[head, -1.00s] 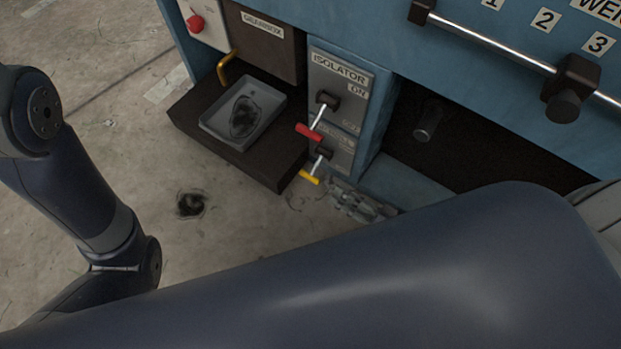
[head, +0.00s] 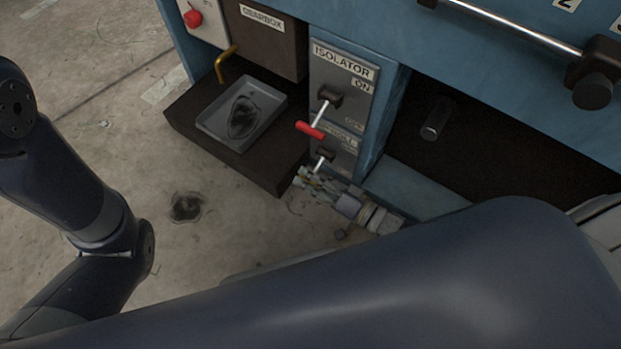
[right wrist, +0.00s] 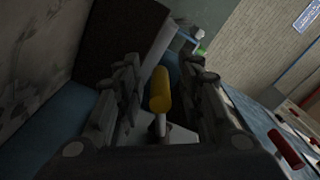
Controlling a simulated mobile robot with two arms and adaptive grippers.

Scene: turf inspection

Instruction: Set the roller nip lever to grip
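The lower lever has a yellow handle and pale shaft (head: 320,165) on the grey panel under the isolator; the label above it is partly hidden and unreadable. My right gripper (head: 316,186) is at this lever and covers most of the yellow handle in the head view. In the right wrist view, the yellow handle (right wrist: 160,90) lies between the two spread fingers of my right gripper (right wrist: 165,85), with gaps showing on both sides. My left arm shows at the left of the head view, but its gripper is out of frame.
The isolator lever with a red handle (head: 310,130) sits just above; a red handle also shows in the right wrist view (right wrist: 285,150). A grey tray (head: 213,127) rests on a dark ledge to the left. A dark recess (head: 480,155) opens at right.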

